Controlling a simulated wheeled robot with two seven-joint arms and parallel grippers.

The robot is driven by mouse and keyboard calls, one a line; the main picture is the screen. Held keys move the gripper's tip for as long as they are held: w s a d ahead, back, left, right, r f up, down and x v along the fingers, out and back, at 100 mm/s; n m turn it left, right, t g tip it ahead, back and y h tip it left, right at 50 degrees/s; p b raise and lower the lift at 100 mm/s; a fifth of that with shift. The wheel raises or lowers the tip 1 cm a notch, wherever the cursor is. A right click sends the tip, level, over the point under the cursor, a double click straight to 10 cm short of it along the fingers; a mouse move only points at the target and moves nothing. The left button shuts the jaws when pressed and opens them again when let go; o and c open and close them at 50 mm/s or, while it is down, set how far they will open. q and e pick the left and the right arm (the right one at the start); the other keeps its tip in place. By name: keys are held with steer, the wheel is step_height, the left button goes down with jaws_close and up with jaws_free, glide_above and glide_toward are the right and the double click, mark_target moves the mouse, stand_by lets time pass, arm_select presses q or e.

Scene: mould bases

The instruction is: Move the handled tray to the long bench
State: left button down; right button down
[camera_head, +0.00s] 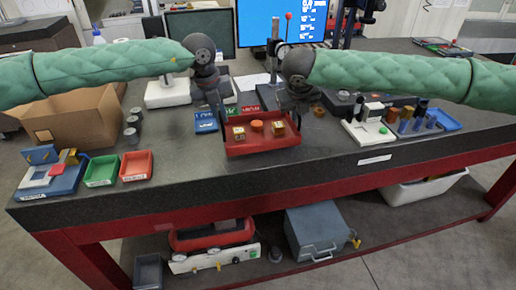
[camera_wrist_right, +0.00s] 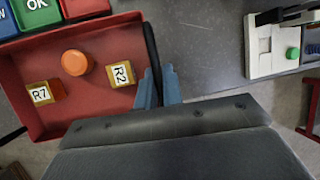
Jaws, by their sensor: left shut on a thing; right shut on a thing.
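The handled tray (camera_head: 262,148) is red and shallow, with dark handles at its sides. It holds an orange round piece (camera_head: 257,126) and two small labelled blocks, R2 (camera_wrist_right: 122,74) and R7 (camera_wrist_right: 42,93). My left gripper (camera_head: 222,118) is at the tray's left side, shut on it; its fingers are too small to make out. My right gripper (camera_wrist_right: 158,88) is shut on the right-hand black handle (camera_wrist_right: 152,45). The tray looks level over the dark bench top (camera_head: 330,160); I cannot tell whether it touches it.
Left are a cardboard box (camera_head: 75,118), a green bin (camera_head: 101,171), a red bin (camera_head: 136,165) and grey cylinders (camera_head: 131,135). A white fixture (camera_head: 366,130) stands right. The bench front beside the tray is clear.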

arm_select(q)
steer(key=shift+a+r, duration=0.1)
steer(key=shift+a, duration=0.25)
arm_select(e)
steer(key=shift+d+r, duration=0.1)
steer(key=shift+d, duration=0.3)
arm_select(q)
steer(key=shift+w, duration=0.1)
arm_select(e)
steer(key=shift+w, duration=0.1)
